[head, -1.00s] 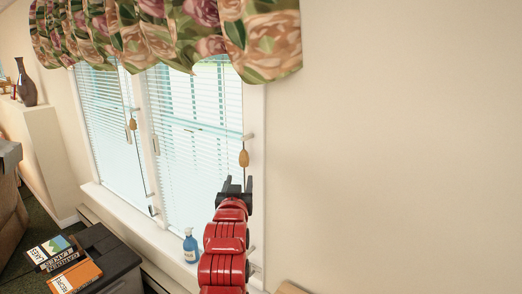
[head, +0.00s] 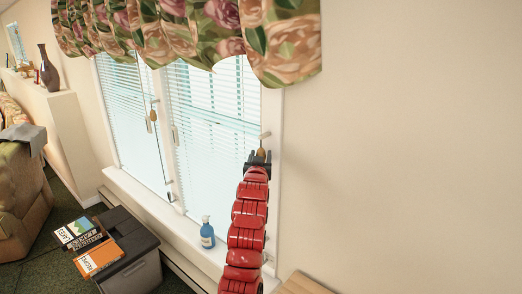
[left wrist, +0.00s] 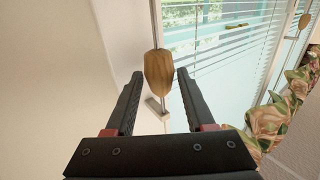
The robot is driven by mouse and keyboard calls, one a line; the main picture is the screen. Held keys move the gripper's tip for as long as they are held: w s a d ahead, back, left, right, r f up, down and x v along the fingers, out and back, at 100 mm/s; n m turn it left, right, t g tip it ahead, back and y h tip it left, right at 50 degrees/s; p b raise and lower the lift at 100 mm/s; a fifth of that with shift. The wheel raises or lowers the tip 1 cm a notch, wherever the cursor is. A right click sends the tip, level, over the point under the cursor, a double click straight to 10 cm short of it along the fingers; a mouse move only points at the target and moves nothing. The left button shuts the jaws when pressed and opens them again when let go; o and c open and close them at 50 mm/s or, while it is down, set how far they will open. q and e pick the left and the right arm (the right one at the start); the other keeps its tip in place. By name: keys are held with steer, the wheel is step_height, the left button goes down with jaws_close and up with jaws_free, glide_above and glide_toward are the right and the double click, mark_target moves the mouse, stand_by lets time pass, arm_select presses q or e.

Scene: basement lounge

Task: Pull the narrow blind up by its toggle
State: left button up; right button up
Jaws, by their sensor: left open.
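Two white slatted blinds hang side by side in the window, the left one (head: 130,100) and the right one (head: 215,115). A tan wooden toggle (head: 262,151) hangs at the right blind's right edge; a second toggle (head: 153,115) hangs by the left blind. My left gripper (head: 257,157) is open at the right toggle. In the left wrist view the near toggle (left wrist: 158,70) shows between and just beyond the two fingertips (left wrist: 160,78), with gaps on both sides. The second toggle (left wrist: 304,22) is farther off. My right gripper is out of view.
A blue spray bottle (head: 207,233) stands on the window sill. A floral valance (head: 210,30) hangs above. A dark-lidded box (head: 128,245) with books (head: 98,255) stands at lower left. The wall to the right is bare.

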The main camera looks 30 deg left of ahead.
arm_select(q)
steer(key=shift+w+a, duration=0.3)
steer(key=shift+w, duration=0.2)
jaws_close()
stand_by(1.3)
